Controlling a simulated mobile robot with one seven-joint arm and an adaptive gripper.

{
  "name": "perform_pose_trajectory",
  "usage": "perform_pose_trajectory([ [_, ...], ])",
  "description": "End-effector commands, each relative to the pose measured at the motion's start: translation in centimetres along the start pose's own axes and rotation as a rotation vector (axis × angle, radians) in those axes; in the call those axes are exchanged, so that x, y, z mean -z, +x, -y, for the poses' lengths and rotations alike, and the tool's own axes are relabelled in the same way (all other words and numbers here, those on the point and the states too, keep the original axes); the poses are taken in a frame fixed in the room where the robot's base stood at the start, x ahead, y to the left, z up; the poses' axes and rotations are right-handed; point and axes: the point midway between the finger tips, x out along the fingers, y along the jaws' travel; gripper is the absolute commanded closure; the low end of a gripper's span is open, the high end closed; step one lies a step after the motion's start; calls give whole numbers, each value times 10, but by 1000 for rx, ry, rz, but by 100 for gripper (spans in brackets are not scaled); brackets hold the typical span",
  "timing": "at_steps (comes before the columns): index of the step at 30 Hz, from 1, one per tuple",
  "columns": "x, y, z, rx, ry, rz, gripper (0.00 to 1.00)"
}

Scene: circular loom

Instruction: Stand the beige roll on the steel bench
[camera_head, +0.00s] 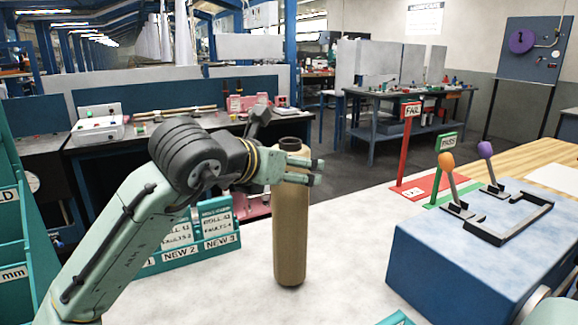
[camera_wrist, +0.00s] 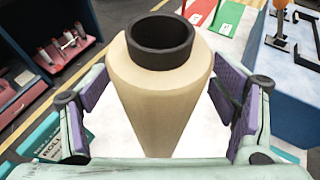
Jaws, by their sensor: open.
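The beige roll (camera_head: 290,230) stands upright on the pale grey bench top (camera_head: 345,290), with a dark core ring showing at its top. My gripper (camera_head: 312,172) is at the upper part of the roll, below its top rim. In the wrist view, the roll (camera_wrist: 162,85) lies between the two open fingers of my gripper (camera_wrist: 163,100). A gap shows on each side, so neither pad appears to touch it. The bench's bare top (camera_wrist: 215,140) shows around the roll. The far side of the roll is hidden.
A blue box with levers (camera_head: 470,250) stands to the right of the roll. Teal labelled holders (camera_head: 185,245) are behind it on the left. Red FAIL (camera_head: 411,110) and green PASS (camera_head: 446,142) signs stand at the back right. Bench around the roll is clear.

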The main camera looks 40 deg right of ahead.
Motion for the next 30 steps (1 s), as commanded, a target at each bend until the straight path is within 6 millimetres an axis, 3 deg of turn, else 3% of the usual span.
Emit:
perform_pose_trajectory([
  [8,-3,-4,0,-1,0,1,20],
  [11,-3,-17,-1,-2,0,3,20],
  [21,-3,-88,0,-2,1,3,20],
  [30,-2,-120,0,0,1,1,20],
])
